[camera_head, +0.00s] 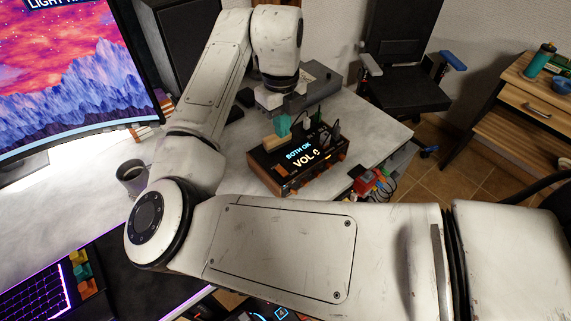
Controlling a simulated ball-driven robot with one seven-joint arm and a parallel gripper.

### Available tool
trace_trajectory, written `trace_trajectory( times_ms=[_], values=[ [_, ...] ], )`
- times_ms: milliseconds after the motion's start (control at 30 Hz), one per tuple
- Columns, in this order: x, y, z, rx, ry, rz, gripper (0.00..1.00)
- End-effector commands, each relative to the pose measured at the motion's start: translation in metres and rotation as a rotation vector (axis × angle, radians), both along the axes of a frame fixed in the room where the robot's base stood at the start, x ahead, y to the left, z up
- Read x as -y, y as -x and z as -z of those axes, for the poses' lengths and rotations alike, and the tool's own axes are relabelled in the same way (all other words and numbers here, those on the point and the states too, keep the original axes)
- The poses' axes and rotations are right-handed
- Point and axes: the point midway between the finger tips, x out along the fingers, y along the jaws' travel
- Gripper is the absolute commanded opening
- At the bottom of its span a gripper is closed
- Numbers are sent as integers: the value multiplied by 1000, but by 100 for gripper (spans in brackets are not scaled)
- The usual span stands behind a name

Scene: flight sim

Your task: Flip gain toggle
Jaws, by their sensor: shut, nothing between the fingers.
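The toggle itself is too small or hidden to make out. My gripper (329,133) hangs from the grey hand above the back of the box, with its dark fingers low over the box top. The fingers are shut and look empty. I cannot tell whether they touch the box or a switch.
A teal and wooden item (277,135) is at the box's left back. A dark mug (132,178) stands on the left of the desk. A red device with cables (369,184) is to the right. A monitor (75,75), speaker (183,38) and chair (400,75) stand around.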

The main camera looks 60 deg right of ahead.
Motion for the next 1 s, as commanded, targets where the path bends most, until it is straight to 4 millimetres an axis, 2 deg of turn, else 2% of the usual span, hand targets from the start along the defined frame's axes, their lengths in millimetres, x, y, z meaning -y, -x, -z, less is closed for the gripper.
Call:
trace_trajectory(
  times_ms=[300, 467, 1000],
  values=[
    [0, 0, 1, 0, 0, 0, 0],
    [0, 0, 11, 0, 0, -3, 0],
    [-1, 2, 109, -3, 0, -4, 0]
  ],
)
